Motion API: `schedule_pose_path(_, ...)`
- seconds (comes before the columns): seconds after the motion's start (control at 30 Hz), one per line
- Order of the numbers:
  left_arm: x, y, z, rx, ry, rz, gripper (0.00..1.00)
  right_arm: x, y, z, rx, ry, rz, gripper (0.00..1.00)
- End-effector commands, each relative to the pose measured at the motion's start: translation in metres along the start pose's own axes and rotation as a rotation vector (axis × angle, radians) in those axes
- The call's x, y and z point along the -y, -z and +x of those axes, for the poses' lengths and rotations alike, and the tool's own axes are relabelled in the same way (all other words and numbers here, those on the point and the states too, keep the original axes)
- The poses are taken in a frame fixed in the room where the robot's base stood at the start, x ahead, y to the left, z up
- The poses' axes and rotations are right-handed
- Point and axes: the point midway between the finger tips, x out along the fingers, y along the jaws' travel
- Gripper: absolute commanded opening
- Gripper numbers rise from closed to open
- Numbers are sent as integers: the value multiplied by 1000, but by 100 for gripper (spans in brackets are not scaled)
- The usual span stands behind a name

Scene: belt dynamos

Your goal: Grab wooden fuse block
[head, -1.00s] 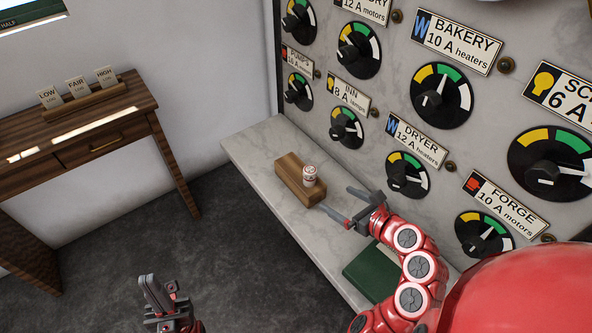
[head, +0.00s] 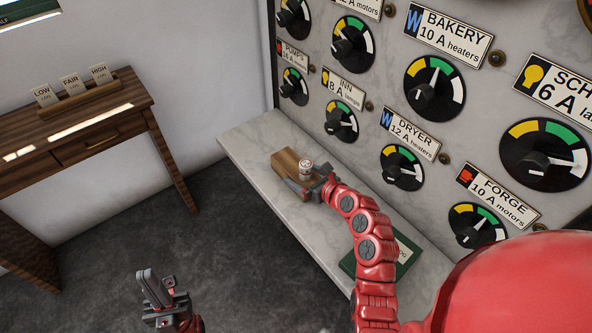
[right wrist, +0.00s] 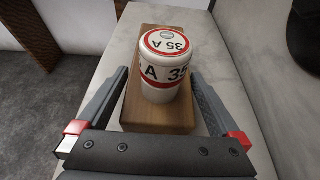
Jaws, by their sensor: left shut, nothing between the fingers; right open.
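The wooden fuse block (head: 284,167) lies on the marble shelf, with a white fuse with red bands (head: 306,168) standing upright on it. In the right wrist view the block (right wrist: 144,113) shows between the fingers, and the fuse (right wrist: 167,68) reads "35 A". My right gripper (head: 303,187) is at the near end of the block. In the right wrist view the open right gripper (right wrist: 160,98) has one finger on each side of the block; I cannot tell whether they touch it. My left gripper (head: 153,288) is shut and empty, over the dark floor, away from the shelf.
The marble shelf (head: 247,146) runs below a panel of dials and name plates (head: 402,133). A green book (head: 350,265) lies on the shelf beside my right arm. A wooden desk (head: 137,95) with small cards (head: 70,84) stands at the left.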

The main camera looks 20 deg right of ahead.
Motion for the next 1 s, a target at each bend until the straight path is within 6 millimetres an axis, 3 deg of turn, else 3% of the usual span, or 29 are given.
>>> schedule_pose_path(0.2,0,1,6,0,0,0,0,-1,0,20,-3,-3,0,100)
schedule_pose_path(0.47,0,1,6,0,0,0,0,-1,1,22,-1,-1,1,100)
schedule_pose_path(1.0,0,1,6,0,0,0,0,-1,1,22,-1,-1,1,3)
